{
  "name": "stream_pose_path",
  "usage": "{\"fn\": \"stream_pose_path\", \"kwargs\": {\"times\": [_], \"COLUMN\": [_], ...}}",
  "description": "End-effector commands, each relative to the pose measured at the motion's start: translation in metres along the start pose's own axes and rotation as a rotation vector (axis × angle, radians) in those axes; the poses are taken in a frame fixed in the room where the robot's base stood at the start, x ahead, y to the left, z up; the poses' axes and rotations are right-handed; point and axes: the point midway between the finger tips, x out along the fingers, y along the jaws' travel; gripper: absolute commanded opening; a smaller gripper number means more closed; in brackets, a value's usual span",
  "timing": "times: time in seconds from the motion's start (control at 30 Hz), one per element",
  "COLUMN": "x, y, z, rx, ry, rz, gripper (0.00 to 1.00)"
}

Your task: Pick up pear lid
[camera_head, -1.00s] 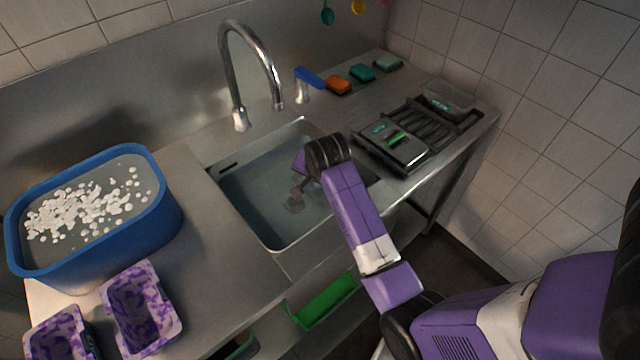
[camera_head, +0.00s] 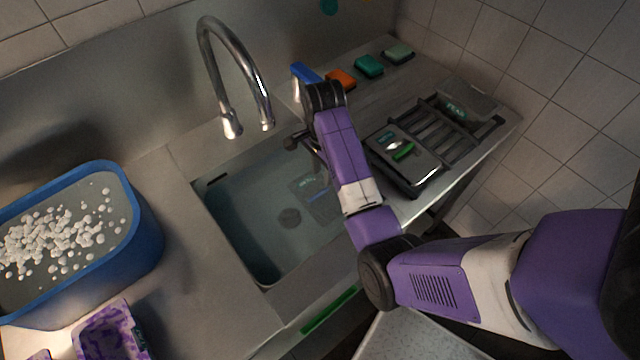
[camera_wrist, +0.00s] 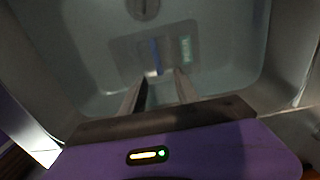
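A clear lid with a blue handle and a small pale-green label (camera_head: 304,183) lies in the sink at its right side. It also shows in the wrist view (camera_wrist: 188,50), ahead of my fingers. My gripper (camera_wrist: 160,76) is open and empty, its two fingers apart and pointing toward this lid. In the head view my arm hides most of the gripper, over the sink's right side. A lid with a green handle (camera_head: 420,165) lies on the drying rack, and another labelled clear lid (camera_head: 468,98) lies at the rack's far end. I cannot read which label says pear.
The steel sink (camera_head: 262,276) has raised walls and a drain. A tall faucet (camera_head: 232,70) stands behind it. A blue tub (camera_head: 150,225) of white pieces and a purple patterned container (camera_head: 112,335) are at left. Sponges (camera_head: 369,66) line the back. The drying rack (camera_head: 440,130) is at right.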

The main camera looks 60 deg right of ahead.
Motion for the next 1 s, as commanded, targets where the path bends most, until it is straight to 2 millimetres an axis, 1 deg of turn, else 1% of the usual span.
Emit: {"fn": "stream_pose_path", "kwargs": {"times": [0.1,0.33,0.5,0.6,0.7,0.9,0.97,1.0], "x": [0.013,0.035,0.061,0.071,0.075,0.075,0.075,0.075], "y": [0.002,0.003,0.005,0.004,0.004,0.004,0.004,0.004], "z": [0.000,0.000,-0.001,-0.001,-0.001,-0.001,-0.001,-0.001], "rx": [-0.001,-0.002,-0.002,-0.002,-0.001,-0.001,-0.002,-0.002], "ry": [-0.001,-0.001,-0.001,0.000,0.000,0.000,0.000,0.000], "rz": [0.005,0.003,0.004,0.002,0.001,0.000,0.000,0.000], "gripper": [0.37,0.37,0.37,0.37,0.37,0.37,0.26,0.18]}}
